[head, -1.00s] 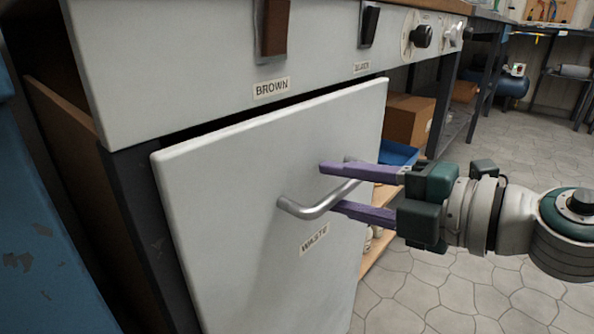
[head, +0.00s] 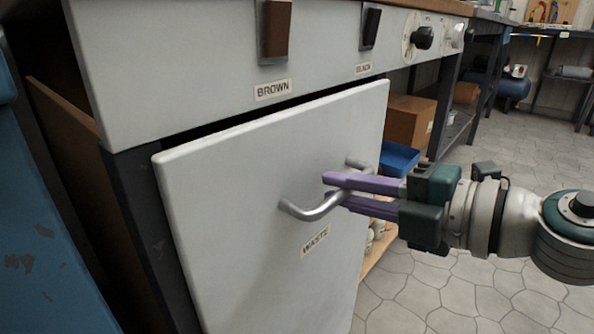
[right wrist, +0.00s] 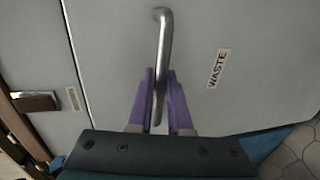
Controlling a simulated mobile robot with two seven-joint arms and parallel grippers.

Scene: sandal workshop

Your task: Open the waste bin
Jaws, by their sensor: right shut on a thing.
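The waste bin front (head: 235,210) is a pale grey panel labelled WASTE. In the right wrist view the fingers (right wrist: 159,100) close around the bar near the handle's end. My left gripper is not in view.
A blue bin (head: 399,158) and a cardboard box (head: 410,120) stand on shelving at the right. A blue surface (head: 40,220) is close at the left. Tiled floor (head: 470,295) is open at the right.

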